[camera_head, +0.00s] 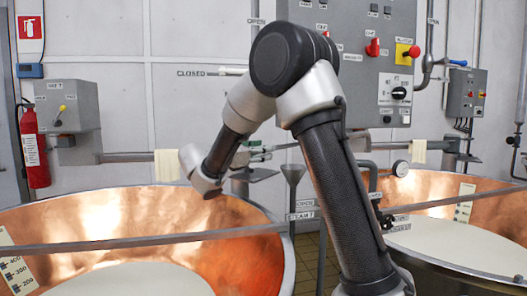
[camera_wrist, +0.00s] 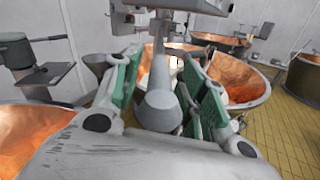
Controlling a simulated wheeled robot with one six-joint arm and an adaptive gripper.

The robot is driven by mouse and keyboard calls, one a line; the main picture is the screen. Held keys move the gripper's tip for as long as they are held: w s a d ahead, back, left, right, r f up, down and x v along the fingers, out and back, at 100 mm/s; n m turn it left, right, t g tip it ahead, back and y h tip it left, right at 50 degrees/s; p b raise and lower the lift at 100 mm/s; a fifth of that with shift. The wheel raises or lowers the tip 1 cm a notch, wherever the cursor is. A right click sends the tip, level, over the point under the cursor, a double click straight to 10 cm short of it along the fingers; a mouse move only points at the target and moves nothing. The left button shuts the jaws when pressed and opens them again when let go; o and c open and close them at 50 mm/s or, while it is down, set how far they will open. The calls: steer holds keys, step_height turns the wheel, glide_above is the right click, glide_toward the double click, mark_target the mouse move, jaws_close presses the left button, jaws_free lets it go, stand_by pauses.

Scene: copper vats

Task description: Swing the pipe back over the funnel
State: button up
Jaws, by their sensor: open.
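A grey funnel (camera_head: 293,174) stands upright on a thin stem between the two copper vats in the head view. My gripper (camera_head: 256,148) is partly hidden behind my arm, left of and above the funnel. In the wrist view my gripper (camera_wrist: 165,82) is open, with its green-padded fingers apart. A grey, round-ended piece (camera_wrist: 158,108), which looks like part of the pipe, shows between the fingers. I cannot tell whether either finger touches it. The rest of the pipe is hard to make out, and I cannot tell which way its outlet points.
The left copper vat (camera_head: 262,262) and right copper vat (camera_head: 430,190) hold white liquid. A long grey bar (camera_head: 150,242) crosses in front. A grey control panel (camera_head: 395,60) is on the wall behind my arm.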

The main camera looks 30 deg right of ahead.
steer(key=shift+w+d, duration=0.2)
steer(key=shift+d, duration=0.4)
jaws_close()
